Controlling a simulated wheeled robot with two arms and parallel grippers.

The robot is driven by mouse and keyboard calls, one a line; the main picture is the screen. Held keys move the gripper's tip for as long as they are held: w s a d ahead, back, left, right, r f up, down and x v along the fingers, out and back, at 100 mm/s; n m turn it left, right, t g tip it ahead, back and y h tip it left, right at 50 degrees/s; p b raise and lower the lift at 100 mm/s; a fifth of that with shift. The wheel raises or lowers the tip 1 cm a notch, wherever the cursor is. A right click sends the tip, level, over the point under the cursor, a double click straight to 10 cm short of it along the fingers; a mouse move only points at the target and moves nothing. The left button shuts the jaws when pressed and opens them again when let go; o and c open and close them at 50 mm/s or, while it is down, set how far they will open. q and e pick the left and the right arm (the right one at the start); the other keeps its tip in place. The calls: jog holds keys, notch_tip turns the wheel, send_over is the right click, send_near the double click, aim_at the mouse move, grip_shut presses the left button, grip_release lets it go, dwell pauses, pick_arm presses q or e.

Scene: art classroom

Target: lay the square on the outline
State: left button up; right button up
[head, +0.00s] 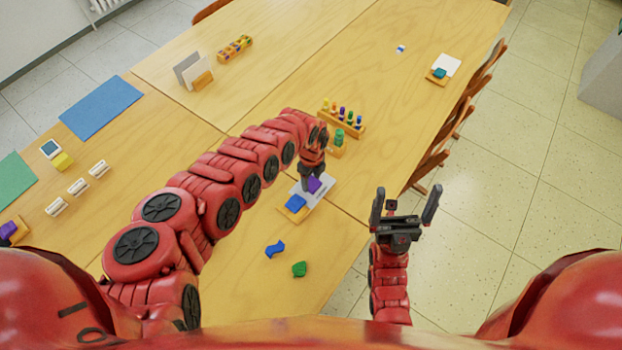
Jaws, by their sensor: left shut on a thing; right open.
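My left gripper (309,180) reaches down over a white board (327,192) on the near table. It is shut on a small purple piece (315,185), which looks like the square, held at or just above the board. The gripper partly hides the board, and I cannot make out an outline on it. I cannot tell whether the purple piece touches the board. My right gripper (406,198) is open and empty, off the table's right edge above the floor.
A blue wavy piece (275,249) and a green piece (299,269) lie loose on the near table. A green peg on a block (338,144) and a rack of coloured pegs (342,120) stand behind the board. Chairs (440,145) line the right edge.

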dwell(0.7)
pick_arm(q)
jog(key=o, duration=1.4)
jog(key=shift+o, duration=0.5)
jog(key=shift+r+p, duration=1.9)
jog(key=shift+r, duration=1.1)
